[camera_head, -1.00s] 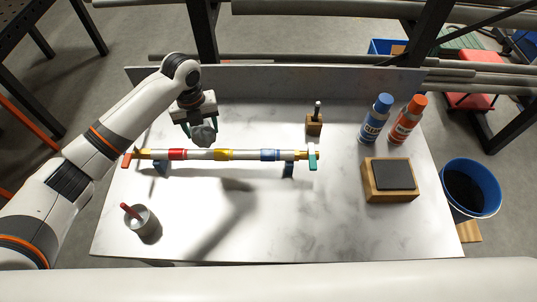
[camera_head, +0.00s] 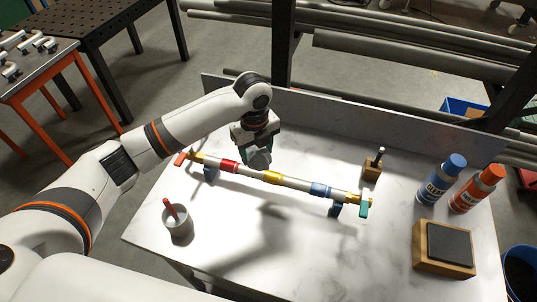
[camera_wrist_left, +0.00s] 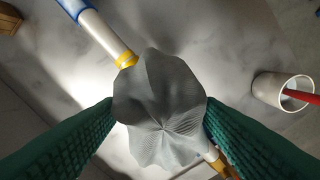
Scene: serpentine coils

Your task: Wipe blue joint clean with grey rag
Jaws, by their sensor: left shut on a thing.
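My left gripper (camera_head: 257,152) is shut on the crumpled grey rag (camera_head: 260,161). The rag also shows between the green fingers in the left wrist view (camera_wrist_left: 160,105). It hangs just behind the white pipe (camera_head: 296,182), between the red joint (camera_head: 229,166) and the yellow joint (camera_head: 271,177). The blue joint (camera_head: 320,189) is farther right on the pipe, apart from the rag. It also shows at the top left of the left wrist view (camera_wrist_left: 72,7). I cannot tell whether the rag touches the pipe. My right gripper is out of view.
A grey cup (camera_head: 178,224) with a red-handled tool stands at the front left. A wooden block with a brush (camera_head: 372,170), a blue bottle (camera_head: 440,180), an orange bottle (camera_head: 475,190) and a dark pad on a wooden block (camera_head: 443,268) are at the right. The front middle is clear.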

